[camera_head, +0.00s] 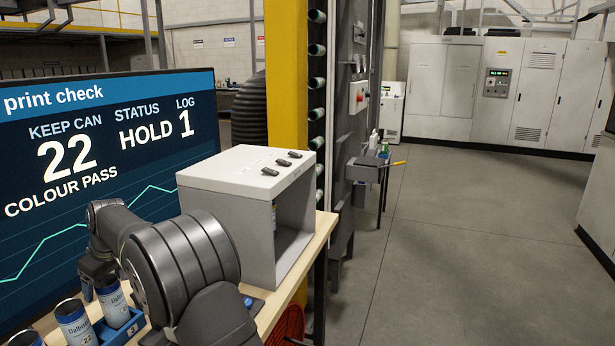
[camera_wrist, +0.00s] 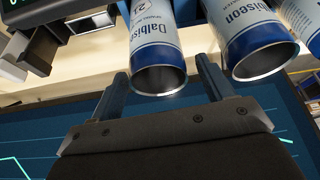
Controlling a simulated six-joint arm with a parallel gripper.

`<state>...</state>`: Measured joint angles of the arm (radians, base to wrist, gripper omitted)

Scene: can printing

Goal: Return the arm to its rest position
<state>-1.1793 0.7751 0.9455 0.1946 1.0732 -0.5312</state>
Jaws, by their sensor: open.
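My gripper (camera_head: 98,285) is at the lower left of the head view, pointing down beside the cans, partly hidden by my arm. In the wrist view my gripper (camera_wrist: 161,70) is open, with one finger on each side of the near end of a blue and white can (camera_wrist: 152,35). I cannot tell whether the fingers touch it. This can (camera_head: 113,303) stands in a blue rack (camera_head: 132,328) marked 3. A second can (camera_head: 75,322) stands to its left and also shows in the wrist view (camera_wrist: 250,30).
A white box with an open side (camera_head: 225,205) stands on the wooden bench (camera_head: 318,238), right of my arm. A screen (camera_head: 110,160) behind reads KEEP CAN 22, STATUS HOLD, LOG 1, COLOUR PASS. A yellow post (camera_head: 287,75) rises beyond the box. The floor at right is clear.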

